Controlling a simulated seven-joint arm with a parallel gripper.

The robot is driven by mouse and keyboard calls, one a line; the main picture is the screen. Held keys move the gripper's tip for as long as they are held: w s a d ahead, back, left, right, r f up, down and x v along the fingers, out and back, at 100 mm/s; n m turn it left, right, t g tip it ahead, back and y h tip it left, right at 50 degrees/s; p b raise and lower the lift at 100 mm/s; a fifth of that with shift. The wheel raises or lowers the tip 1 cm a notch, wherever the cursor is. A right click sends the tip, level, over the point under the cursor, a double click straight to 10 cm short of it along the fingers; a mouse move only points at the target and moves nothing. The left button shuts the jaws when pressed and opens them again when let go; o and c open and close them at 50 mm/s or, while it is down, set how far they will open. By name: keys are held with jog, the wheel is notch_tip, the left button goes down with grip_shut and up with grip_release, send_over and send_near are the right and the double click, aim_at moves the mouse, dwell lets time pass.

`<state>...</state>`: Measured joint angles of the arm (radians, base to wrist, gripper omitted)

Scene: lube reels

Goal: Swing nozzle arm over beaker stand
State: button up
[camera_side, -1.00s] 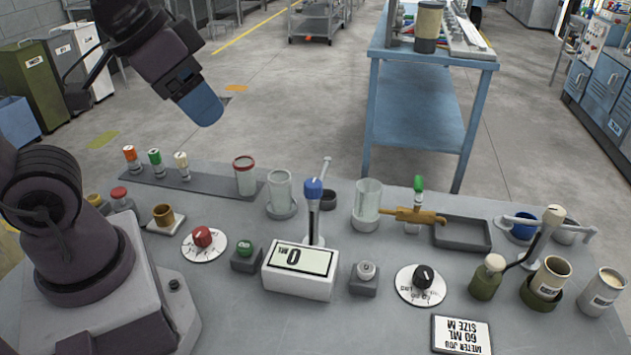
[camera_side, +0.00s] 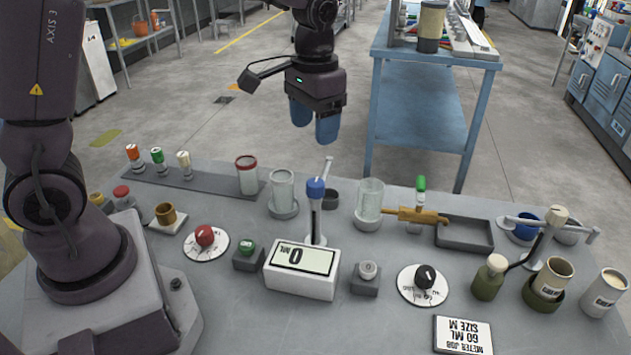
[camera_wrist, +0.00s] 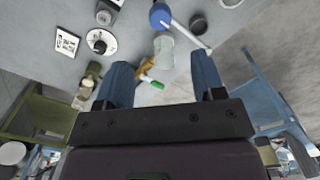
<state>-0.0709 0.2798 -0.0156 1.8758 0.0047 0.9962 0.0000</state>
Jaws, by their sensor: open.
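The nozzle arm (camera_side: 326,168) is a thin grey bar on a blue-capped post (camera_side: 316,190) behind the meter box. It points toward the back, over no beaker; the wrist view shows the bar (camera_wrist: 187,35) too. A clear beaker (camera_side: 369,195) stands on a round grey stand (camera_side: 367,224) to the right of the post. Another clear beaker (camera_side: 282,186) stands on a round stand (camera_side: 284,211) to the left. My gripper (camera_side: 314,130) is open and empty, raised above and behind the post. Its two blue fingers also show in the wrist view (camera_wrist: 160,64), pointing down.
A small dark cup (camera_side: 330,198) sits behind the post. A brass tap (camera_side: 415,215) with a green handle is beside the right beaker. The meter box (camera_side: 302,268) reads 0 ML. A red-rimmed jar (camera_side: 246,176) stands at left. Air above the bench is clear.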

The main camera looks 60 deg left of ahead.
aim_at(316, 182)
notch_tip(316, 182, down, 12)
jog(key=shift+w+f, duration=0.15)
dwell(0.4)
grip_shut()
